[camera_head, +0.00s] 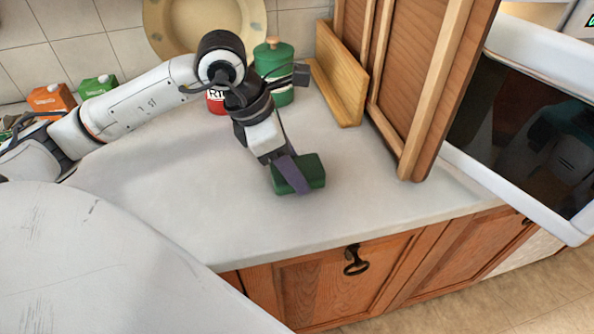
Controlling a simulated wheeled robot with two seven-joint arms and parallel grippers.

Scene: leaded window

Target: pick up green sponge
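The green sponge (312,171) is a dark green block at the middle of the light countertop, seen in the head view. My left arm comes in from the left and its gripper (291,172) points down at the sponge. One grey-purple finger lies across the sponge's near face. The other finger is hidden, so I cannot tell whether the gripper is closed on the sponge. I also cannot tell whether the sponge rests on the counter or is slightly above it. My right gripper is not in view.
A green canister (274,65) and a partly hidden red can (215,101) stand behind my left arm. A wooden board (341,78) and a brown shuttered wooden panel (415,75) stand to the right. The counter (190,205) is clear left of the sponge.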

